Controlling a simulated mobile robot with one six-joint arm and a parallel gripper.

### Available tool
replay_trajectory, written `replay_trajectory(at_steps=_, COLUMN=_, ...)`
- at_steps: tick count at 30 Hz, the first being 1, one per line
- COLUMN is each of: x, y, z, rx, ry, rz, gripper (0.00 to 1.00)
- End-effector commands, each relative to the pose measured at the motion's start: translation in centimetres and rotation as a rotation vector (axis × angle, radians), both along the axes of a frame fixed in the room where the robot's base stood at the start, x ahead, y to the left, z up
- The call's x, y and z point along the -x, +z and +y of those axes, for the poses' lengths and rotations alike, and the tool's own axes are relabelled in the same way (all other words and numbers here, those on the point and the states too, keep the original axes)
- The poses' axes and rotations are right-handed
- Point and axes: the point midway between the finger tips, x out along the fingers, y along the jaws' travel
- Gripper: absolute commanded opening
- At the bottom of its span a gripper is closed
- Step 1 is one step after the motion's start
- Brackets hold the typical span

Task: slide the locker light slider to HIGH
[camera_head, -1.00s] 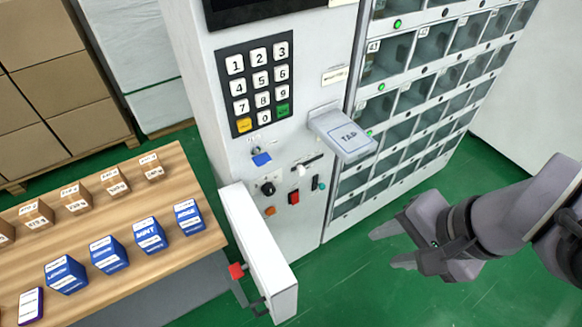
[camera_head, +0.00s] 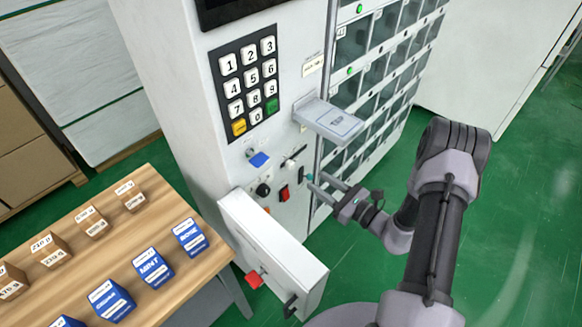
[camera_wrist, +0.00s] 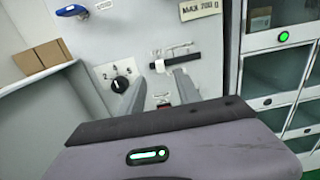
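The light slider (camera_head: 294,158) is a short dark slot with a white knob on the front panel of the white machine, below the keypad. In the wrist view the slider (camera_wrist: 181,51) lies ahead of my fingers, with its white knob (camera_wrist: 160,66) near the left end of the slot. Its labels are too small to read. My gripper (camera_head: 314,182) is in front of the panel, to the right of and below the slider. In the wrist view my gripper (camera_wrist: 160,91) is open and empty, its two fingers apart and pointing at the panel. I cannot tell whether they touch it.
A black rotary dial (camera_head: 263,190) and a red rocker switch (camera_head: 284,193) sit below the slider. A grey tap shelf (camera_head: 330,118) juts out above my gripper. An open white door (camera_head: 272,250) sticks out below. Glass lockers stand at right, a wooden table (camera_head: 140,305) at left.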

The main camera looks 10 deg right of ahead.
Motion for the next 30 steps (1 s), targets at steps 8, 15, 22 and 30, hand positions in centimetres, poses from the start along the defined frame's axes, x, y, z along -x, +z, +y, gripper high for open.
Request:
replay_trajectory(at_steps=8, x=-6.1, y=-0.2, z=4.6, rx=0.0, ry=0.005, rz=-0.003, gripper=0.4)
replay_trajectory(at_steps=15, x=-8.3, y=0.0, z=6.1, rx=0.0, ry=0.003, rz=-0.001, gripper=0.4)
replay_trajectory(at_steps=22, x=-8.4, y=0.1, z=6.2, rx=0.001, ry=0.003, rz=-0.001, gripper=0.4)
replay_trajectory(at_steps=30, x=-8.4, y=0.1, z=6.2, rx=0.001, ry=0.003, rz=-0.001, gripper=0.0)
